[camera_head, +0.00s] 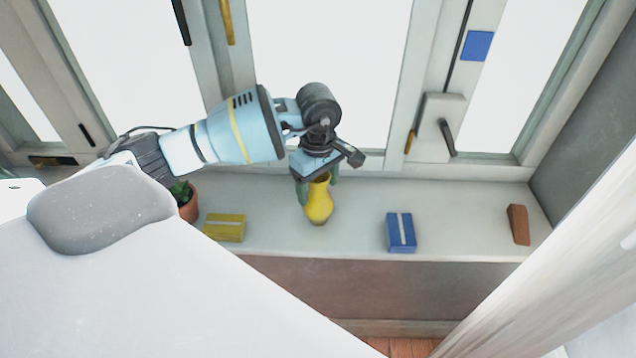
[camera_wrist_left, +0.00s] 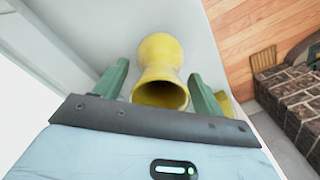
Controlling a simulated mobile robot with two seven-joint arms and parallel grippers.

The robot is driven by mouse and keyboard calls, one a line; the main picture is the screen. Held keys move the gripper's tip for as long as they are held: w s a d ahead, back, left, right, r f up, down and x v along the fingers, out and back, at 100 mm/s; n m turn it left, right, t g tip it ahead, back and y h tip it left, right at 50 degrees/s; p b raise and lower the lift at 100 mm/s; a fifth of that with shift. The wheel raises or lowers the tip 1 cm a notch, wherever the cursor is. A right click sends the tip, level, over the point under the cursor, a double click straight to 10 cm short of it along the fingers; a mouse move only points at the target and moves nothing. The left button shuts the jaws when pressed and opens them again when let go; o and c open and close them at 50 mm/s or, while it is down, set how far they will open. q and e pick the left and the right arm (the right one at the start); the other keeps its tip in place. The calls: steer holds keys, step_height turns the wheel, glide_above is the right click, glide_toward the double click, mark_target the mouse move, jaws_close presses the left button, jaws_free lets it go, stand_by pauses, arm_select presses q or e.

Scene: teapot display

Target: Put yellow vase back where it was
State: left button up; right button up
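The yellow vase (camera_head: 318,203) is upright on the white window sill (camera_head: 358,205), between a yellow block and a blue block. My left gripper (camera_head: 318,186) is above it, with its two green fingers on either side of the vase's upper part. In the left wrist view the vase (camera_wrist_left: 160,58) shows its open mouth toward the camera. There the left gripper (camera_wrist_left: 160,70) has a finger on each side of the vase, with a visible gap, so it looks open. My right gripper is not in view.
The yellow block (camera_head: 224,228) lies left of the vase, the blue block (camera_head: 401,232) right of it. A brown wedge (camera_head: 518,225) is at the right end. A potted plant (camera_head: 186,202) stands at the left. Window frames and a handle (camera_head: 447,138) rise behind.

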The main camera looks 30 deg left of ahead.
arm_select(q)
steer(key=shift+r, duration=0.1)
step_height(320, 180, up, 12)
steer(key=shift+r, duration=0.1)
stand_by(0.5)
